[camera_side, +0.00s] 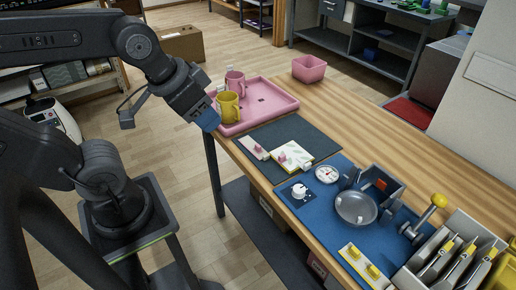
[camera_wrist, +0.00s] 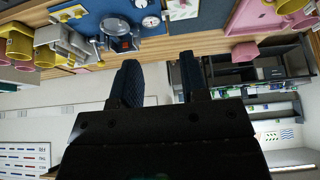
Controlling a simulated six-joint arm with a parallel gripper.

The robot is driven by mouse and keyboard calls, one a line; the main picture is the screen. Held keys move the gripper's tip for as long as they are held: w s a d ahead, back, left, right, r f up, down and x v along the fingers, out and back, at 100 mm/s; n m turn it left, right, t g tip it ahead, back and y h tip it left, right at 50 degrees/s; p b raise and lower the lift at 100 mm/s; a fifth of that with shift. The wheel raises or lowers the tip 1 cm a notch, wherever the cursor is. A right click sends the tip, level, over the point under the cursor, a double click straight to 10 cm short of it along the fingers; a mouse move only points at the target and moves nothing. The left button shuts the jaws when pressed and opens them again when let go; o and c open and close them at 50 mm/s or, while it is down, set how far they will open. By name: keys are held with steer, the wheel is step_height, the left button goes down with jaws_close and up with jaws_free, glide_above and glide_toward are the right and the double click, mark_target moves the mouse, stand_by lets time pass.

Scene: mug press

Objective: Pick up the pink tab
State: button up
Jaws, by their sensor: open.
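A small pink tab (camera_side: 283,156) shows on a white square piece with yellow-green edges (camera_side: 303,150), which lies on the dark mat. A pale strip with a pinkish part (camera_side: 252,147) lies just left of it. My gripper (camera_side: 206,114) is up at the table's left edge, beside the pink tray and well apart from the mat. In the wrist view its two dark blue fingers stand apart with nothing between them (camera_wrist: 158,82). The white square piece shows partly at the top of the wrist view (camera_wrist: 183,8); I cannot make out the tab clearly there.
A pink tray (camera_side: 270,105) holds a yellow mug (camera_side: 228,107) and a pink mug (camera_side: 235,82). A pink bin (camera_side: 309,69) stands behind it. A blue mat (camera_side: 318,215) carries a grey press (camera_side: 357,206) and dials. Bare wood lies behind the dark mat.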

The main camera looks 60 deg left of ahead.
stand_by(0.3)
steer(key=m+g+y, duration=0.2)
steer(key=m+g, duration=0.4)
steer(key=m, duration=1.2)
glide_above(258, 145)
steer(key=d, duration=0.2)
steer(key=f, duration=2.2)
steer(key=shift+a+f, duration=0.25)
steer(key=shift+f, duration=0.15)
steer(key=shift+n, duration=0.3)
steer(key=shift+a+f, duration=0.2)
steer(key=shift+f, duration=0.8)
steer(key=shift+a+f, duration=0.2)
steer(key=shift+f, duration=0.8)
steer(key=shift+a+f, duration=0.2)
steer(key=shift+f, duration=0.8)
jaws_close()
